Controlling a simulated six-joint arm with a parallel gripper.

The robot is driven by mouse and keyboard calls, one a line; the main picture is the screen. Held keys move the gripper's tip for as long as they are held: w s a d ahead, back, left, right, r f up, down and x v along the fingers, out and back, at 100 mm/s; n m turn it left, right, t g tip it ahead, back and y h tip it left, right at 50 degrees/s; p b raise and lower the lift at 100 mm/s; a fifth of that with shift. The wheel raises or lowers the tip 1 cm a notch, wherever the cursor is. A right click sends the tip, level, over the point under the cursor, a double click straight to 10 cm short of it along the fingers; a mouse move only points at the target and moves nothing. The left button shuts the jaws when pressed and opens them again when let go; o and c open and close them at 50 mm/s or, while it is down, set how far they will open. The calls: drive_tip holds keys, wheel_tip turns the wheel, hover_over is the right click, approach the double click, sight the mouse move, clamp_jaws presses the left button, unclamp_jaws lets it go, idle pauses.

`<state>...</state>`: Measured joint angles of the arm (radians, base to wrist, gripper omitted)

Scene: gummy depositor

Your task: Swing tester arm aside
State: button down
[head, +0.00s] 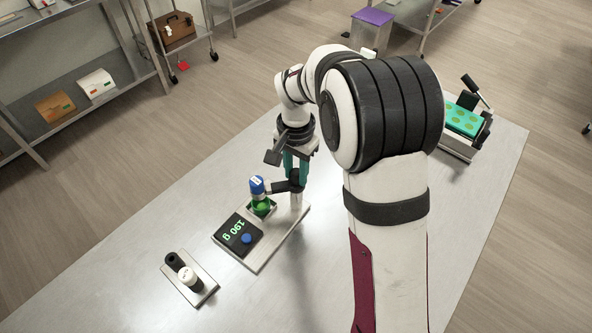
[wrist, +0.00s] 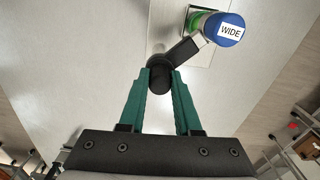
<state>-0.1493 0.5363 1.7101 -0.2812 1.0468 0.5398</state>
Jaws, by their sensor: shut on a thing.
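The tester stands on a pale base plate (head: 263,262) on the table, with a black display (head: 235,236) reading 190 g and a blue button. Its black swing arm (head: 280,187) runs from a pale post (head: 296,201) to a blue probe (head: 257,186), labelled WIDE in the wrist view (wrist: 224,30). The probe sits over a green piece (head: 261,206) in a small square tray; whether they touch is unclear. My gripper (head: 293,174) has its green fingers closed around the black hub of the arm, also between the fingertips in the wrist view (wrist: 160,76).
A small rack (head: 201,294) with a black and a white cylinder stands at the front left. A teal mould with green rounds (head: 463,120) sits on a stand at the far right. Bare table (head: 130,250) lies left of the tester. Shelves stand beyond the table.

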sight(296, 172)
drive_tip(key=n, duration=0.6)
drive_tip(key=shift+n, duration=0.4)
drive_tip(key=n, duration=0.5)
drive_tip(key=shift+n, duration=0.7)
drive_tip(key=c, duration=0.6)
unclamp_jaws()
wheel_tip(296, 172, up, 16)
drive_tip(key=shift+f, duration=0.1)
